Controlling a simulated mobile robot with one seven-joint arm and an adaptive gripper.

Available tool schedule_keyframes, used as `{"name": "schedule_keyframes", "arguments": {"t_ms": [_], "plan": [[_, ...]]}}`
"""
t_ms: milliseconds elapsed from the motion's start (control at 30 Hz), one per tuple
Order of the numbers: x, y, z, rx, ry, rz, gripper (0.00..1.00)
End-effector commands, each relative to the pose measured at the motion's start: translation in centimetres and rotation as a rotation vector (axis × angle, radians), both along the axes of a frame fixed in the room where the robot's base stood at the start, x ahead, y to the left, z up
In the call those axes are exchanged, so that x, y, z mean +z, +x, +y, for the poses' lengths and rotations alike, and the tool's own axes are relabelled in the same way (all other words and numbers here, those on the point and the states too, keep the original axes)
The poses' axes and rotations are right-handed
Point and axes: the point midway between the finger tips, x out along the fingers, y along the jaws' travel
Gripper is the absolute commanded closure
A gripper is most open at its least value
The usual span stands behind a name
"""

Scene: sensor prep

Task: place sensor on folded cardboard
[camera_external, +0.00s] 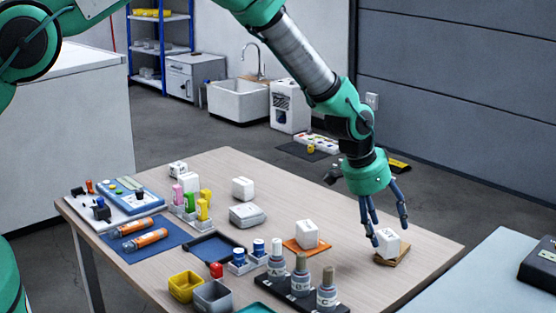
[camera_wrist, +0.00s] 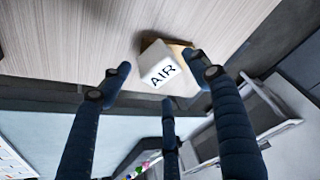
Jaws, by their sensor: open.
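A white box-shaped sensor (camera_external: 388,241) rests on a piece of brown folded cardboard (camera_external: 397,257) near the table's right end. In the wrist view the sensor (camera_wrist: 159,68) shows the letters "AIR" on one face, and part of the cardboard (camera_wrist: 178,48) shows behind it. My gripper (camera_external: 385,222) is at the sensor, its dark blue fingers spread. In the wrist view the fingers of my gripper (camera_wrist: 157,85) stand apart around the sensor, with gaps at the sides. The sensor hides much of the cardboard.
Another white block (camera_external: 307,233) sits on an orange pad. Grey bottles (camera_external: 300,274) stand at the table's front edge. A yellow bin (camera_external: 186,286), a blue tray (camera_external: 215,247) and other small parts fill the left side. The table's right edge is close to the cardboard.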

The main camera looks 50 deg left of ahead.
Motion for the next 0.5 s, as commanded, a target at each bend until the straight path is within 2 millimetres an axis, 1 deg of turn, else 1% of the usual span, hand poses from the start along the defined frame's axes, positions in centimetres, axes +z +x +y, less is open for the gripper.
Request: {"name": "schedule_keyframes", "arguments": {"t_ms": [33,500], "plan": [[0.7,-0.2,0.1,0.0,0.0,-0.001,0.38],[6.6,-2.3,1.0,0.001,-0.001,-0.001,0.38]]}}
